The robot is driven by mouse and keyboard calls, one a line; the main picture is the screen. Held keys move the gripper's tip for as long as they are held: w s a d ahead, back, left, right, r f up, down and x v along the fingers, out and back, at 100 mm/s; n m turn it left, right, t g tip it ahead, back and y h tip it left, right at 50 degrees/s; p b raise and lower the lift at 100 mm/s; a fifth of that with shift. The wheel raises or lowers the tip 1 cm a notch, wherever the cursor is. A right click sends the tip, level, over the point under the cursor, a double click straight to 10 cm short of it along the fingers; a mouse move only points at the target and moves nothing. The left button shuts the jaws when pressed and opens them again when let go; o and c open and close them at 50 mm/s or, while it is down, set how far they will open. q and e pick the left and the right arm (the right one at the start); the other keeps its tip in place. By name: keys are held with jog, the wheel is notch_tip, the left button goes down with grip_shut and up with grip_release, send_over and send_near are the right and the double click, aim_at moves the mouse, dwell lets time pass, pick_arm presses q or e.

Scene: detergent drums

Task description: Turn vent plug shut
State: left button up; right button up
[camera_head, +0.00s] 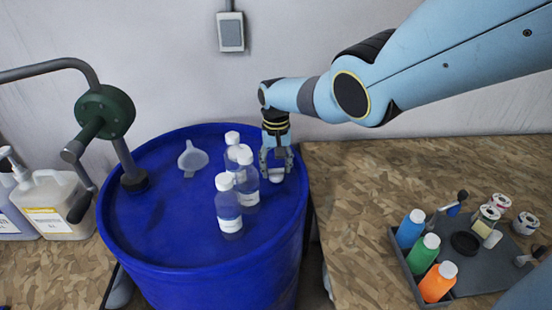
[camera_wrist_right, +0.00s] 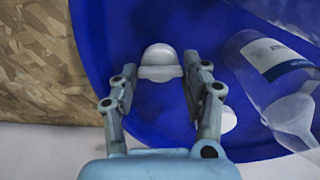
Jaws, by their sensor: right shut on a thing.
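The white vent plug (camera_head: 277,175) sits on the right side of the blue drum's top (camera_head: 165,215), near the rim. It also shows as a white domed cap in the right wrist view (camera_wrist_right: 159,62). My right gripper (camera_head: 276,162) reaches down over the drum from the upper right. Its two fingers (camera_wrist_right: 161,72) are on either side of the plug and shut on it. The head view hides part of the plug behind the fingers. How far the plug is turned cannot be told. My left gripper is not in view.
Several clear, white-capped bottles (camera_head: 229,205) stand just left of my right gripper. A translucent funnel (camera_head: 192,158) and a green-bodied hand pump (camera_head: 104,112) are farther left on the drum. A grey tray (camera_head: 480,270) with coloured bottles lies on the right-hand board.

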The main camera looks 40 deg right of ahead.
aim_at(276, 169)
jog(key=shift+m, duration=0.5)
jog(key=o, duration=1.2)
jog(key=shift+c, duration=0.2)
notch_tip(276, 169, up, 12)
dwell(0.4)
